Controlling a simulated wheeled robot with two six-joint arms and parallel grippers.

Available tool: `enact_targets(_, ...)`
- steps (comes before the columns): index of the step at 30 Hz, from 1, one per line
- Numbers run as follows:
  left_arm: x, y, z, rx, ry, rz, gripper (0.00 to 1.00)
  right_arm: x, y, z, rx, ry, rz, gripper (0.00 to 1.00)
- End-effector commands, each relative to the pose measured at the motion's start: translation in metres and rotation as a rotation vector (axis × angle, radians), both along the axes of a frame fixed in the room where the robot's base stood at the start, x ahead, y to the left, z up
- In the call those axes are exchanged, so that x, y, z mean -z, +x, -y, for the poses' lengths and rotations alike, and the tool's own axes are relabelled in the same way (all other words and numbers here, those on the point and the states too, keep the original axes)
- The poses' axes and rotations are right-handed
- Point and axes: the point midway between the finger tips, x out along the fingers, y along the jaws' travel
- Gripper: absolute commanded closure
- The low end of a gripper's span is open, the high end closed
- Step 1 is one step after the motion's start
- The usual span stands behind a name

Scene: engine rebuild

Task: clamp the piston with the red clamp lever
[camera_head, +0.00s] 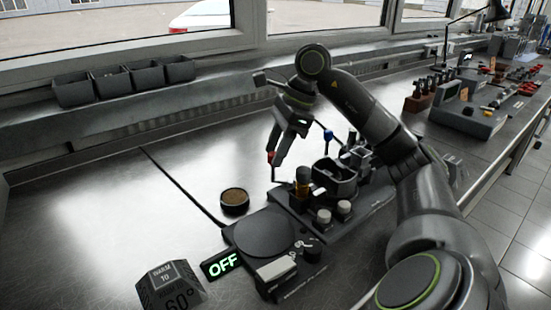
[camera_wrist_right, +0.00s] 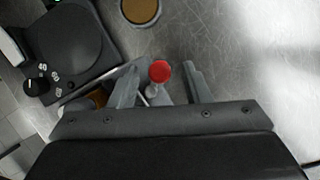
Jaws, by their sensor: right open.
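The red knob of the clamp lever (camera_head: 271,157) stands at the left end of the dark fixture board (camera_head: 372,212) in the head view. In the right wrist view the red knob (camera_wrist_right: 160,71) sits between the two grey fingers of my right gripper (camera_wrist_right: 164,78), with a gap on both sides. My right gripper (camera_head: 277,150) points down at the lever in the head view and is open. I cannot clearly pick out the piston; the lever's lower part is largely hidden by the fingers in the wrist view. My left gripper does not show.
A round hotplate (camera_head: 263,234) with an OFF display (camera_head: 221,263) stands in front of the fixture. A small round dish with brown contents (camera_head: 235,202) lies to the left. An amber bottle (camera_head: 302,180) and a dark container (camera_head: 335,180) crowd the board. The bench at left is mostly clear.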

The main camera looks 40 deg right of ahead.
Motion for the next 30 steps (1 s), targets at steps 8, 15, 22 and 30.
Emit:
enact_targets(8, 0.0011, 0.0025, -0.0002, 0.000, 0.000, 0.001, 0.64, 0.0060, 0.0012, -0.0022, 0.000, -0.001, 0.000, 0.57)
enact_targets(15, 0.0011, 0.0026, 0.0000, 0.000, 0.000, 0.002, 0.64, 0.0058, 0.0012, -0.0021, 0.000, -0.001, 0.000, 0.72)
enact_targets(22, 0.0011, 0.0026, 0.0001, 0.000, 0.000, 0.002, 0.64, 0.0057, 0.0011, -0.0021, 0.000, -0.001, 0.000, 1.00)
enact_targets(30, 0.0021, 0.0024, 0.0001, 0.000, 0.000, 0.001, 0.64, 0.0060, 0.0017, -0.0008, 0.034, -0.001, 0.000, 1.00)
